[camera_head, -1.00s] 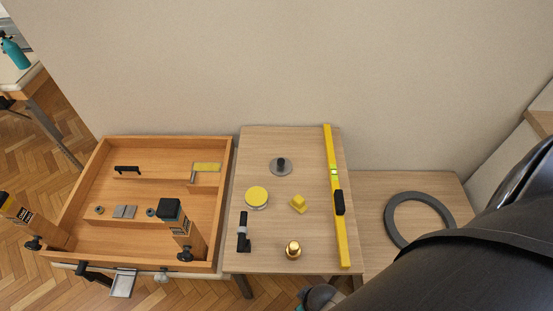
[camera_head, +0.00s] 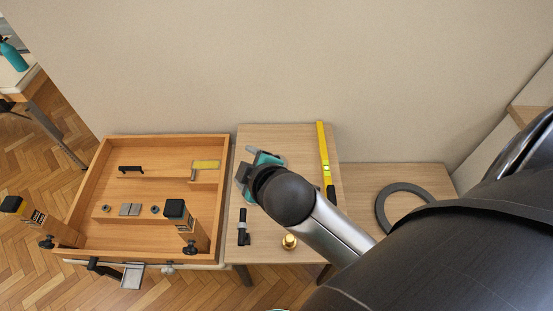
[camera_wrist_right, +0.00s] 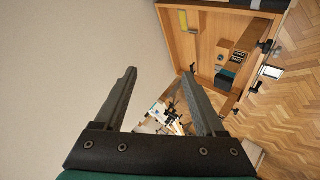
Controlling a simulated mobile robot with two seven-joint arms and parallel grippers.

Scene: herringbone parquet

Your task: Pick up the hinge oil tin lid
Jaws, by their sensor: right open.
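No tin lid shows in the current views. In the earlier head view, a round yellow-topped tin and a grey disc with a dark knob stood on the small table (camera_head: 262,254); my right arm and gripper now cover that spot. I cannot tell which of the two is the hinge oil tin lid. My right gripper (camera_head: 243,162) is over the table's left back part, by the tray edge. In the right wrist view its two grey fingers (camera_wrist_right: 160,74) are spread with nothing between them. My left gripper is in neither view.
A wooden tray-topped bench (camera_head: 100,165) with small parts stands left of the table. A yellow spirit level (camera_head: 323,150) lies on the right. A black-handled tool (camera_head: 243,228) and a brass piece (camera_head: 289,242) lie at the front. A grey ring (camera_head: 381,213) lies on a lower surface.

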